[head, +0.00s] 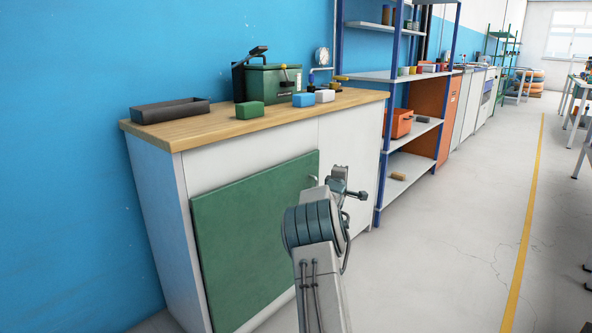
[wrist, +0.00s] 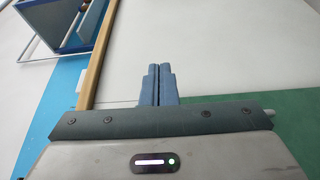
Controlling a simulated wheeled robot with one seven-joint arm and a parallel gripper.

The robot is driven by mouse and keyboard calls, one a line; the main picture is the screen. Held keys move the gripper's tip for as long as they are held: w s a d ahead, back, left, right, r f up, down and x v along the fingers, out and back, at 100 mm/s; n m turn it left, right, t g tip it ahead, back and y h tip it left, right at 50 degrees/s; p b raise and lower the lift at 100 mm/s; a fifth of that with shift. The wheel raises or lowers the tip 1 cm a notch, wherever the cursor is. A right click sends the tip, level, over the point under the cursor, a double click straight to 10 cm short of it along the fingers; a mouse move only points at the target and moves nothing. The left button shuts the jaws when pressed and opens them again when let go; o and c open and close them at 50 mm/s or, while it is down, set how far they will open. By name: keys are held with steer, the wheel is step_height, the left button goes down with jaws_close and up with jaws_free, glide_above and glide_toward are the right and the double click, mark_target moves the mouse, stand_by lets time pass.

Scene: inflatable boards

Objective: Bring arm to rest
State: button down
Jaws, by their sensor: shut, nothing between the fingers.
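My gripper (wrist: 158,86) shows in the wrist view with its two blue-grey fingers together and nothing between them. In the head view my arm rises from the bottom, and its end is in front of the white cabinet (head: 160,205), below the worktop and to the right of the green door (head: 255,235). The fingers are hard to make out in the head view. The wrist view shows the pale cabinet front, part of the green door (wrist: 285,118) and the worktop's wooden edge (wrist: 97,55).
On the wooden worktop (head: 215,128) stand a dark tray (head: 170,111), a green machine (head: 272,80), and green (head: 249,110), blue (head: 303,100) and white (head: 325,96) blocks. A blue-framed shelf (head: 400,168) stands right of the cabinet. The floor (head: 450,240) to the right is open.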

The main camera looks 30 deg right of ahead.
steer(key=shift+r, duration=0.15)
steer(key=s+a+r+m+g+p, duration=0.2)
steer(key=s+a+r+m+p, duration=0.15)
steer(key=s+r+p, duration=0.35)
steer(key=s+a+r+m+g+p, duration=0.25)
steer(key=a+r+p, duration=0.25)
steer(key=r, duration=0.4)
steer(key=s+a+r+m+g+p, duration=0.1)
steer(key=s+a+r+m+p, duration=0.25)
steer(key=s+r+p, duration=0.35)
steer(key=s+a+r+g+y+p, duration=0.1)
steer(key=s+a+r+y+p, duration=0.3)
steer(key=s+a+p, duration=0.3)
steer(key=s+a+r+g+y+p, duration=0.1)
steer(key=s+a+r+y+p, duration=0.4)
steer(key=s+a+p, duration=0.3)
steer(key=s+a+r+g+y+p, duration=0.1)
steer(key=s+a+r+y+p, duration=0.3)
steer(key=s+a+p, duration=0.4)
steer(key=s+a, duration=0.2)
steer(key=a, duration=0.4)
steer(key=s+a+n, duration=0.1)
steer(key=s+a, duration=0.2)
steer(key=a, duration=0.3)
steer(key=shift+s+a+r+g, duration=0.15)
steer(key=shift+s+a+g, duration=0.15)
steer(key=shift+s+g, duration=0.05)
